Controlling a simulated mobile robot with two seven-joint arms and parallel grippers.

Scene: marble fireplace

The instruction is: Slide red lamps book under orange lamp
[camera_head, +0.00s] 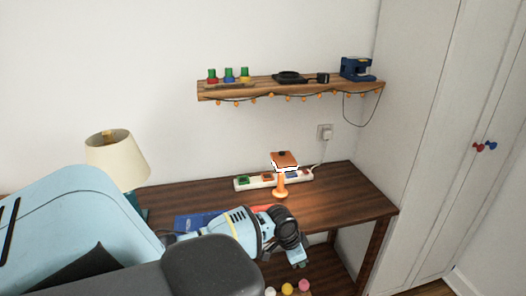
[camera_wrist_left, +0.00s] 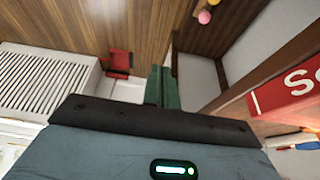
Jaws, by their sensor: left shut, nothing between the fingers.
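The orange lamp (camera_head: 281,189) stands on the dark wooden desk, its orange shade lit from below. A strip of red (camera_head: 261,209), likely the red book, shows on the desk left of the lamp base. My left arm hides most of it. In the left wrist view, a red surface with white letters (camera_wrist_left: 287,93) lies at the right edge. My left gripper (camera_head: 299,256) is beyond the desk's front edge, low and in front of the lamp. Its green fingers (camera_wrist_left: 161,86) are together and empty, apart from the red lettered surface. My right gripper is not in view.
A blue book (camera_head: 192,221) lies on the desk at left, near a cream-shaded lamp (camera_head: 118,160). A white power strip (camera_head: 250,183) lies behind the orange lamp. The desk (camera_head: 350,203) is clear right of it. Coloured balls (camera_head: 287,289) sit below.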

